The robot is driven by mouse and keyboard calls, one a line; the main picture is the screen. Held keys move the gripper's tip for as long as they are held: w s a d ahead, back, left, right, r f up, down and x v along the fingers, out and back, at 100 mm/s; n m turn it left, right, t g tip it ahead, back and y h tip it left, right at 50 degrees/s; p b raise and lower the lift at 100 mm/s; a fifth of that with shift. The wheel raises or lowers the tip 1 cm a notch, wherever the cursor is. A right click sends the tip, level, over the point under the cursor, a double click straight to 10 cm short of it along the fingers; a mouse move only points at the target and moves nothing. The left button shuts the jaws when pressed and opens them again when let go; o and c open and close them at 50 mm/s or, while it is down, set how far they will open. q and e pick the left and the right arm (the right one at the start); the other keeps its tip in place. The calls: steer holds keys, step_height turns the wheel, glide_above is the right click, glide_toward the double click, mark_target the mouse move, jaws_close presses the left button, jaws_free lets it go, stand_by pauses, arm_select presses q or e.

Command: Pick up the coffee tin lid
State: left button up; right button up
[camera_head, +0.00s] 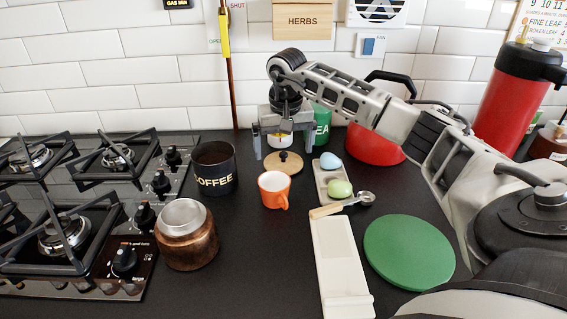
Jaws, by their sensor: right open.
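The coffee tin lid (272,165), a round wooden disc with a small dark knob, lies on the dark worktop. The black coffee tin (222,184) stands to its left, upright and without a lid, with "COFFEE" in pale letters. My right gripper (282,152) points down from above, its two fingers spread apart over the back of the lid, with nothing seen held between them. I cannot tell how far the fingertips are above the worktop. My left gripper is out of view.
An orange mug (274,192) stands just in front of the lid. An egg tray (322,172) and scoop (350,203) lie to the right, a green tea tin (321,122) behind. A copper pot (186,245) stands beside the gas hob (135,262). A green disc (408,252) lies front right.

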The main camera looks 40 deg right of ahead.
step_height(320, 180, down, 2)
steer(key=shift+w+d+f, duration=0.1)
steer(key=shift+w+f, duration=0.05)
steer(key=shift+f, duration=0.1)
steer(key=c, duration=0.8)
steer(key=shift+r, duration=0.1)
steer(key=shift+c, duration=0.2)
